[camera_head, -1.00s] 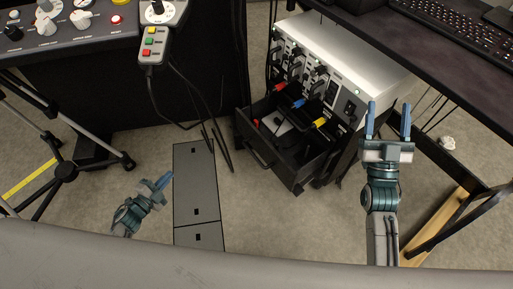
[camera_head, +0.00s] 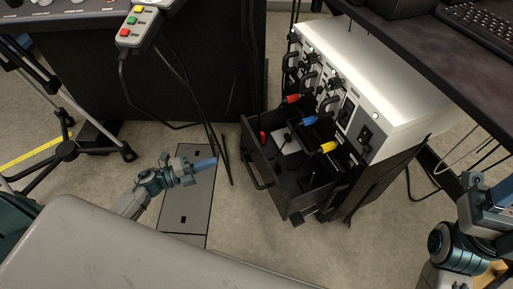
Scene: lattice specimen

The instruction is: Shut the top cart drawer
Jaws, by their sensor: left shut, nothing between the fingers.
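The top cart drawer (camera_head: 271,183) is black and pulled well out of the cart (camera_head: 382,178), below the white instrument box on it. Its front with a bar handle (camera_head: 256,165) faces left toward my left gripper. Small items lie inside the drawer. My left gripper (camera_head: 207,164) is shut and empty, left of the drawer front and apart from it, with its fingers pointing right. My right gripper (camera_head: 510,190) is at the right edge, partly cut off, right of the cart; its fingertips are not clear.
A white instrument box (camera_head: 385,75) with red, blue and yellow plugs sits on the cart. A pendant (camera_head: 139,27) with coloured buttons hangs at the top, its cables trailing down near the drawer. A black tripod (camera_head: 68,148) stands left. A desk (camera_head: 440,60) overhangs at right.

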